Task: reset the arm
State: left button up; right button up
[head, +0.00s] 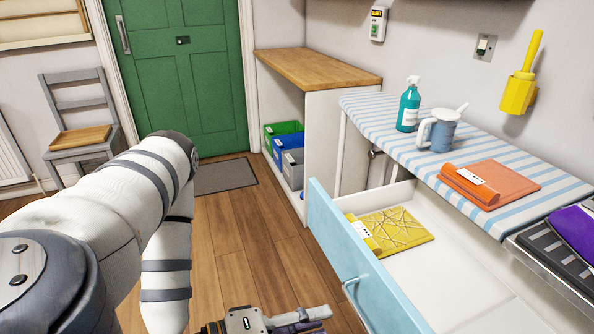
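My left arm, in white sleeving with grey bands, comes in from the left and bends down at the middle of the head view. My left gripper (308,321) shows at the bottom edge, partly cut off, low in front of the open drawer. One grey finger points to the right, with something dark purple beside or under it. I cannot tell whether that is held, nor whether the gripper is open or shut. My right arm and gripper are not in view.
A pale blue drawer (357,262) stands open to the right, holding a yellow folded item (400,230). The striped counter (375,110) carries a teal spray bottle (409,107), a grey-blue jug (440,133) and an orange folded item (500,182). A chair (80,120) stands left. Wooden floor (235,240) is clear.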

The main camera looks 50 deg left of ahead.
pick_arm(q)
jog(key=v, duration=0.3)
dwell(0.4)
jog(key=s+d+f+m+g+p, duration=0.2)
jog(key=s+d+f+m+g, duration=0.45)
jog(key=f+g, duration=0.25)
jog(key=s+a+f+m+g+y, duration=0.1)
jog(key=s+a+m+g+y, duration=0.1)
jog(key=s, duration=0.4)
jog(key=s+a+f+m+g+y+p, duration=0.1)
jog(key=s+a+m+g+y, duration=0.1)
jog(key=s+m+g, duration=0.3)
jog(key=shift+s+f+g+y, duration=0.25)
jog(key=shift+s+g+y, duration=0.35)
jog(key=shift+s, duration=0.55)
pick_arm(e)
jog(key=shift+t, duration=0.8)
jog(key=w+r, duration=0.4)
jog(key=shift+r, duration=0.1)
